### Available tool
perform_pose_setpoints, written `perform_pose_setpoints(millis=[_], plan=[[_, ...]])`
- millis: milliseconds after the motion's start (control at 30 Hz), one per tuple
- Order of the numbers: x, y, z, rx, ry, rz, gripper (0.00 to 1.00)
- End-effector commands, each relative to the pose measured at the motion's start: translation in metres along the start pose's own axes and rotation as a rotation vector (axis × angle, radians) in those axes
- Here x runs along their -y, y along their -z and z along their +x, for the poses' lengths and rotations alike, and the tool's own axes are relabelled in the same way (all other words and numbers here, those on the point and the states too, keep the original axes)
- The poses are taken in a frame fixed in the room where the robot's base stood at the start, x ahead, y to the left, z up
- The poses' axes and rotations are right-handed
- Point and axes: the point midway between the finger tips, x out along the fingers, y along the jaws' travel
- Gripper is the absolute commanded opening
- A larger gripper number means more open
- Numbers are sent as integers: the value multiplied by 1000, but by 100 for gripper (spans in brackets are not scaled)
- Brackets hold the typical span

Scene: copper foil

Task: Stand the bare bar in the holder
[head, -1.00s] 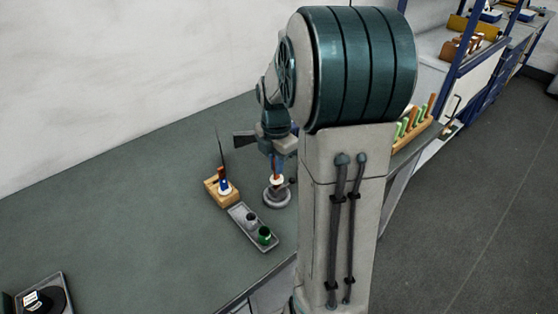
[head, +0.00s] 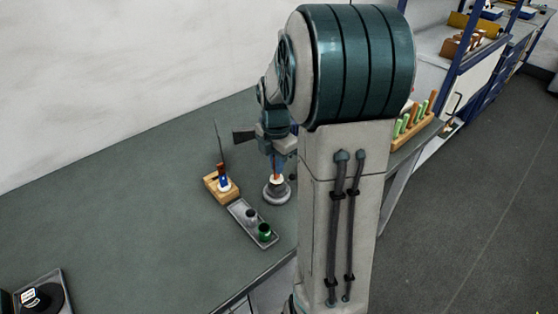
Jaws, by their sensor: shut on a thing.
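My gripper (head: 278,163) is shut on a small reddish-orange bar (head: 277,178), partly hidden by the jaws. The bar is upright, with its lower end at the top of a round grey stand (head: 277,196), apparently the holder, on the green bench. At this size I cannot tell whether the bar is inside the stand or just above it. My arm column hides the bench to the right of it.
A wooden block (head: 229,196) holding a reddish piece and a blue-white item stands to the left, beside a thin dark rod. A grey tray (head: 241,222) holds a grey cup and a green cup (head: 265,232). A wooden rack (head: 410,137) of copper and green bars is right of my column.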

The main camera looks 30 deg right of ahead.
Motion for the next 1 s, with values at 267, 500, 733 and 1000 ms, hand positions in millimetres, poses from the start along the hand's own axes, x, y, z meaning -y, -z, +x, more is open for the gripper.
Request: perform_pose_setpoints(millis=[267,500,733,1000], plan=[[0,0,5,1,0,0,0],[0,0,5,0,0,0,33],[0,0,0,1,-1,0,33],[-2,-1,-49,4,-6,0,33]])
